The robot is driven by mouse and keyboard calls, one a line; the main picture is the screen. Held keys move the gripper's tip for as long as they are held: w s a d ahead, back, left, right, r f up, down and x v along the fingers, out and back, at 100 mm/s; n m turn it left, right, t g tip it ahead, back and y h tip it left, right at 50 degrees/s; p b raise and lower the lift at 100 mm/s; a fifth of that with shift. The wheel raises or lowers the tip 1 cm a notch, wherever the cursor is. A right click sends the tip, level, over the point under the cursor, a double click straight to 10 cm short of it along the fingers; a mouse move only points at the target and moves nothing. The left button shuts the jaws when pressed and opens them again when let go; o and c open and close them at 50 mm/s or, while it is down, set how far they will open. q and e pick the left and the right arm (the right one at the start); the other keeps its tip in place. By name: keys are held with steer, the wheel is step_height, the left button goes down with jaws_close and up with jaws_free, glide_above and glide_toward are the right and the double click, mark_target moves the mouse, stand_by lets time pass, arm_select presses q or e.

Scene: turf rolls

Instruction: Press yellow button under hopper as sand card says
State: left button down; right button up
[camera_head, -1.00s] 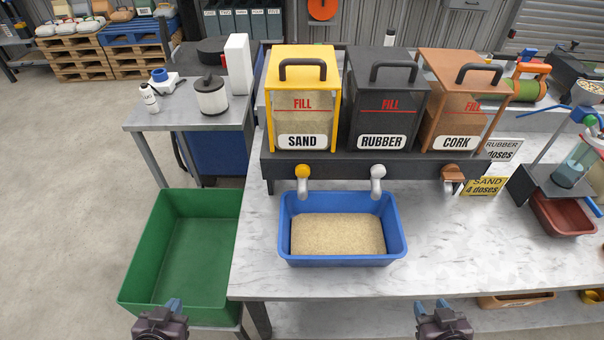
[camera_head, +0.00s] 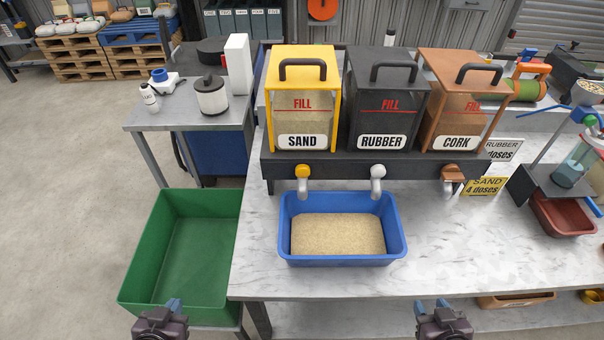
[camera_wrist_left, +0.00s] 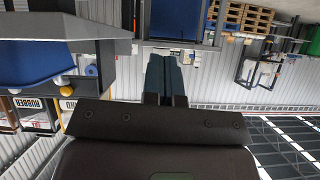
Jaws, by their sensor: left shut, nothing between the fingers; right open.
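The yellow sand hopper (camera_head: 302,100) stands on a dark rack at the back of the table, labelled SAND. The yellow button (camera_head: 302,171) sits under it on a pale spout. The yellow sand card (camera_head: 484,186) reads "SAND 4 doses" and stands to the right, under the cork hopper. A blue tray (camera_head: 342,261) with sand in it is below the spouts. My left gripper (camera_head: 172,304) is at the bottom left, over the green bin's near edge, far from the button; in the left wrist view its fingers (camera_wrist_left: 166,75) are together and empty. My right gripper (camera_head: 434,304) is at the table's front edge, apart from everything.
The rubber hopper (camera_head: 386,100) with a white button (camera_head: 377,171) and the cork hopper (camera_head: 462,100) with a brown button (camera_head: 452,173) stand beside the sand hopper. A white rubber card (camera_head: 503,149) is behind. A green bin (camera_head: 140,270) is left. The front table is clear.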

stand_by(0.5)
arm_select(q)
steer(key=w+d+r+m+t+h, duration=0.3)
steer(key=w+d+r+m+h, duration=0.25)
steer(key=w+d+r, duration=0.9)
steer(key=w+d+r+m+g+h, duration=0.1)
steer(key=w+d+r+m+h, duration=0.2)
steer(key=d+m, duration=0.45)
steer(key=s+d+f+m+g+h, duration=0.2)
steer(key=s+d+f+m, duration=0.1)
steer(key=d+m, duration=0.2)
steer(key=shift+s+d+m+g+p, duration=0.25)
steer(key=shift+d+m+g+p, duration=0.1)
steer(key=shift+m, duration=0.45)
